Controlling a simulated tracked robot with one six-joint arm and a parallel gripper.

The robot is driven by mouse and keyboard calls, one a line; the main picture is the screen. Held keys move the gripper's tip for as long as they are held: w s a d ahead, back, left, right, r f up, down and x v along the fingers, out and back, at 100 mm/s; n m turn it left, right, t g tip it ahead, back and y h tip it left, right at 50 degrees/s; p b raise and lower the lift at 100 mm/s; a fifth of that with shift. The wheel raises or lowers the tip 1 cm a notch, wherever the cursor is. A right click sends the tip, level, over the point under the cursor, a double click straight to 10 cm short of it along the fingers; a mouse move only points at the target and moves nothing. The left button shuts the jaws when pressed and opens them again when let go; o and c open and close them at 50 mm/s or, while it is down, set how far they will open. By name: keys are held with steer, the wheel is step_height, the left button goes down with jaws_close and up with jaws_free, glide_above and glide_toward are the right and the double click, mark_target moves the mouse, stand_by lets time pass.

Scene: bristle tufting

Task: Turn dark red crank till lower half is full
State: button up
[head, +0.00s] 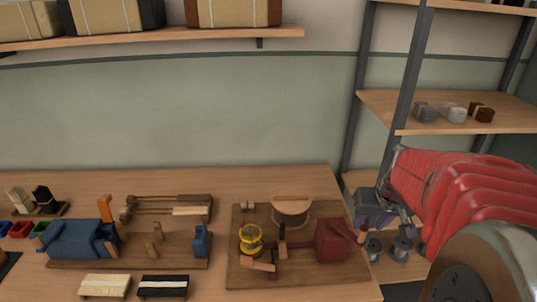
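A dark red box-shaped machine part (332,240) stands at the right of a brown wooden board (300,285). A small reddish crank handle (361,236) shows at its right side. A round pale wooden piece (292,210) with a reddish strip on top is at the back of the board; whether any half of it is filled cannot be seen. A yellow spool (250,238) stands at the left, by an orange-brown arm piece. My gripper (377,208), at the end of my red arm, is above and right of the crank handle, seemingly apart from it.
A shelf upright (405,80) rises behind my arm.

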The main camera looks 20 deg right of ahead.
mark_target(364, 229)
steer(key=shift+x, duration=2.95)
steer(key=shift+c, duration=0.7)
jaws_close()
